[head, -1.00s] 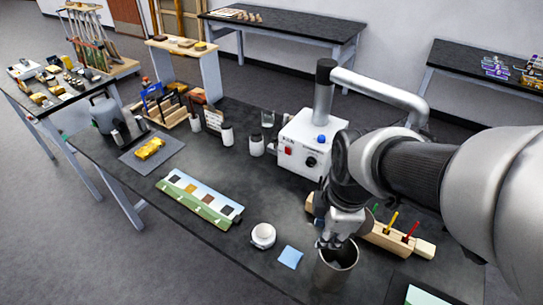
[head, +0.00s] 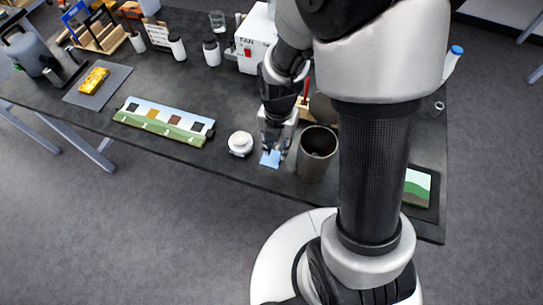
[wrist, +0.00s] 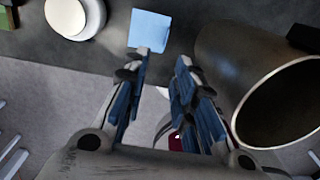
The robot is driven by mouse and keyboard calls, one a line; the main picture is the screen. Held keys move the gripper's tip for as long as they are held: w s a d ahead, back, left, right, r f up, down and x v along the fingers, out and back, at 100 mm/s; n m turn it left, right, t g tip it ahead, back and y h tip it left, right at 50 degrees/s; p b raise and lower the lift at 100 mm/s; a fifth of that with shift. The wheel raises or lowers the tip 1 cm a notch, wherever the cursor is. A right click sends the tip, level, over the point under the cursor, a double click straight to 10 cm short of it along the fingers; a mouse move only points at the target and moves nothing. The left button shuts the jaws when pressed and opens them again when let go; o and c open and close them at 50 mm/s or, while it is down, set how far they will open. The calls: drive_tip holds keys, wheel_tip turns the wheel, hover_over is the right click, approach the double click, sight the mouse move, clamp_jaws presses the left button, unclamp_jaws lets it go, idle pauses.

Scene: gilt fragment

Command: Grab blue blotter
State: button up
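The blue blotter (head: 270,159) is a small flat light-blue square on the dark table, between a white round jar and a metal cup. In the wrist view the blotter (wrist: 150,30) lies just beyond my fingertips, nearer the left finger. My gripper (head: 274,146) is above the table at the blotter and covers part of it in the head view. In the wrist view my gripper (wrist: 165,62) is open, with a clear gap between its fingers and nothing held. Whether a fingertip touches the blotter cannot be told.
The metal cup (head: 317,152) stands close to the right of my gripper. The white jar (head: 240,143) stands to the left. The table's front edge is near.

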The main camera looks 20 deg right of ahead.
sight(279, 161)
wheel_tip(279, 161, down, 4)
drive_tip(key=shift+r+b, duration=0.1)
drive_tip(key=shift+b, duration=0.35)
drive_tip(key=f, duration=0.1)
drive_tip(key=f+b, duration=0.1)
drive_tip(key=f, duration=0.1)
drive_tip(key=f+b, duration=0.1)
drive_tip(key=f, duration=0.1)
drive_tip(key=shift+d, duration=0.35)
clamp_jaws()
